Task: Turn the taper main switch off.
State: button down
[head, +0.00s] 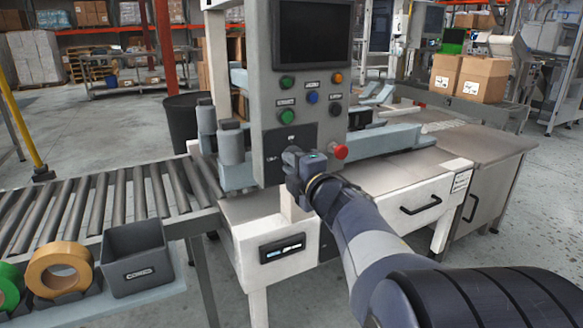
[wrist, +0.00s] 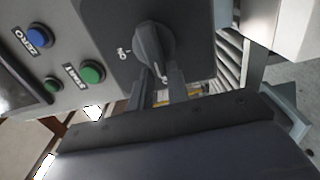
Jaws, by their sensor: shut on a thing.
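The taper main switch is a dark rotary knob (wrist: 154,42) on a dark plate (wrist: 190,20) of the grey control panel, seen in the wrist view. A white "ON" label is beside the knob; another small white mark shows at its lower edge, partly between my fingers. I cannot tell surely which position the knob points to. My gripper (wrist: 161,76) is shut on the knob, one finger at each side of its lower part. In the head view my gripper (head: 303,160) is against the lower panel (head: 268,150) and hides the knob.
A red mushroom button (head: 340,151) sticks out just right of my gripper. Coloured push buttons (head: 312,97) and a dark screen (head: 312,33) are above. A roller conveyor (head: 110,205) lies left, with a grey bin (head: 137,258) and tape rolls (head: 60,270) in front.

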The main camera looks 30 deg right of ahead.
jog(key=c, duration=1.4)
grip_release()
jog(key=shift+o, duration=0.2)
jog(key=s+p, duration=0.3)
jog(key=s, duration=0.7)
jog(key=shift+s+d, duration=0.15)
jog(key=shift+s, duration=0.25)
